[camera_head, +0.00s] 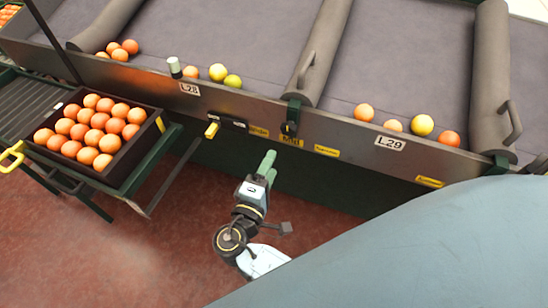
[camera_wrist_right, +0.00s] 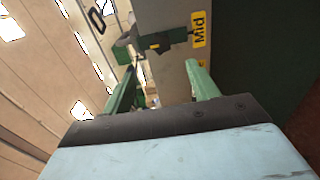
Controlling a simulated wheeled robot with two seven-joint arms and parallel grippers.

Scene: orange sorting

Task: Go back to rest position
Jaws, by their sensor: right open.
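My right gripper (camera_head: 267,165) has green fingers and shows at the lower middle of the head view. It is in front of the conveyor's side wall, above the red floor. In the right wrist view its two green fingers (camera_wrist_right: 165,90) stand apart with nothing between them. My left gripper is not in the head view.
A dark crate (camera_head: 128,165) full of oranges stands on a green-framed stand at the left. Several oranges and yellow fruits lie along the near edge of the grey sorting bays (camera_head: 400,70). A metal side wall (camera_head: 225,103) carries labels. Red floor (camera_head: 150,255) lies open at lower left.

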